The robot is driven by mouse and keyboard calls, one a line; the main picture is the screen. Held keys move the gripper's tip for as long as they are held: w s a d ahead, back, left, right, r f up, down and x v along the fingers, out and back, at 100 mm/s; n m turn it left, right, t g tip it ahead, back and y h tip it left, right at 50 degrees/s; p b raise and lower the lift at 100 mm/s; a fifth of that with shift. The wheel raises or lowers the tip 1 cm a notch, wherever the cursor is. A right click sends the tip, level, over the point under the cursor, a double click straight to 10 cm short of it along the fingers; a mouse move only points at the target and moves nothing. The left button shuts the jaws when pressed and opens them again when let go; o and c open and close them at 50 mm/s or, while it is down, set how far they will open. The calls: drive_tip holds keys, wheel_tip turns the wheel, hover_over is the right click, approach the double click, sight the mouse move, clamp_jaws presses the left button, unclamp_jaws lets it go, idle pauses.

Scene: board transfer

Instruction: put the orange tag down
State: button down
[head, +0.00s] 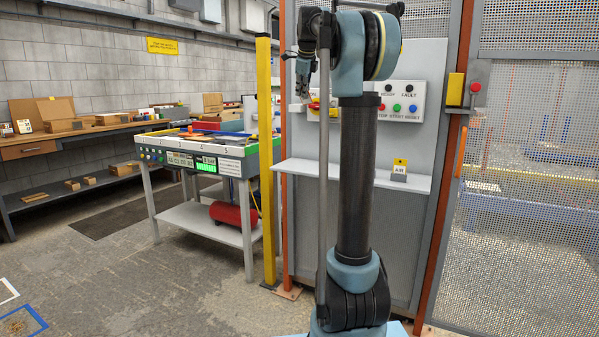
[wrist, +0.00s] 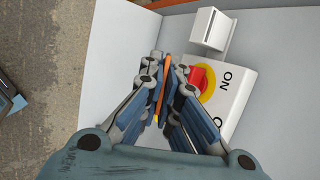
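The orange tag (wrist: 166,66) shows in the wrist view as a thin orange strip, nearly edge-on, between the fingertips of my gripper (wrist: 163,88). The fingers are closed on it, and much of it is hidden by them. In the head view my gripper (head: 304,78) hangs at the upper middle, in front of the grey panel; the tag cannot be made out there. In the wrist view a red knob on a yellow disc (wrist: 201,83), marked ON, sits on a white box just right of the fingers.
A white lidded-looking box (wrist: 212,29) sticks out near the knob. In the head view, a button panel (head: 402,101) is right of my arm. A narrow shelf (head: 305,170) below carries a small block marked AIR (head: 399,175). A yellow post (head: 265,150) stands left.

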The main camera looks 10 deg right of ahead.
drive_tip(key=shift+w+a+f+n+t+h, duration=0.5)
drive_tip(key=shift+w+f, duration=0.4)
drive_tip(key=shift+f, duration=3.9)
drive_tip(key=shift+w+a+f+n+t+h, duration=0.5)
drive_tip(key=shift+w+f, duration=0.4)
drive_tip(key=shift+f, duration=3.9)
drive_tip(key=shift+w+a+f+n+t+h, duration=0.35)
drive_tip(key=shift+w+a+f+t, duration=0.45)
drive_tip(key=shift+f, duration=4)
drive_tip(key=shift+w+d, duration=0.1)
drive_tip(key=shift+d, duration=0.1)
drive_tip(key=c, duration=2)
unclamp_jaws()
drive_tip(key=shift+o, duration=0.2)
drive_tip(key=shift+r, duration=0.1)
drive_tip(key=v, duration=0.8)
